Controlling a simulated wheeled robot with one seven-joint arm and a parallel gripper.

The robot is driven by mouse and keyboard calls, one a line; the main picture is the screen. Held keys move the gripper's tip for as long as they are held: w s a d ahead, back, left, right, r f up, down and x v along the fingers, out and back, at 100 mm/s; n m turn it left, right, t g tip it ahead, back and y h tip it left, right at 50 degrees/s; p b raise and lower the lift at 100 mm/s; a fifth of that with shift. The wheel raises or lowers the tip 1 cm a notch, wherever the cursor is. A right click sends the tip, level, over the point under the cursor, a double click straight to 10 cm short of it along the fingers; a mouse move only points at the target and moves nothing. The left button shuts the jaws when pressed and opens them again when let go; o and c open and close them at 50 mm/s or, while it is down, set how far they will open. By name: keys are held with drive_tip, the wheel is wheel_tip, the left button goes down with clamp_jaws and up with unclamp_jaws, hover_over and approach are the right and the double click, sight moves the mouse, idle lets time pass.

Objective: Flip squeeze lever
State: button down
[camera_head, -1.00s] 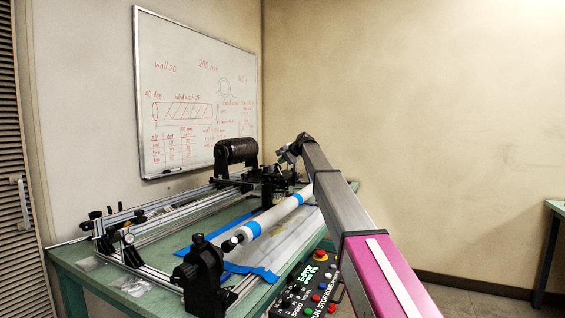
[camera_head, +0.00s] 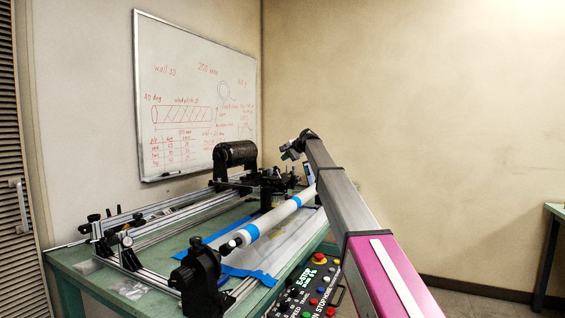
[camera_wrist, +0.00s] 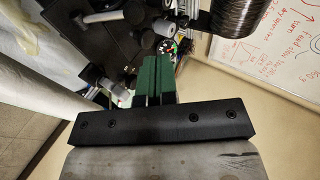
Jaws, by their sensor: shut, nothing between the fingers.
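My gripper (camera_head: 290,153) is at the far end of the winding machine in the head view, above the black carriage (camera_head: 272,190). In the wrist view its two green fingers (camera_wrist: 157,62) lie close together, shut and empty. The squeeze lever cannot be picked out with certainty. A small silver and clear fitting (camera_wrist: 104,82) lies just left of the fingers, and a silver bar (camera_wrist: 108,15) lies farther up on a black plate (camera_wrist: 90,42). The fingers hide part of a round fitting with coloured marks (camera_wrist: 170,46) just beyond their tips.
A black tow spool (camera_head: 236,153) stands behind the carriage; it also shows in the wrist view (camera_wrist: 240,15). A white mandrel with blue bands (camera_head: 272,220) runs along the green bench (camera_head: 75,262). A control panel (camera_head: 310,285) is at the front edge. A whiteboard (camera_head: 195,95) hangs behind.

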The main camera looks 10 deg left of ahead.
drive_tip(key=w+r+v, duration=0.1)
drive_tip(key=v, duration=0.9)
drive_tip(key=shift+s+d+r, duration=0.15)
drive_tip(key=shift+r, duration=0.1)
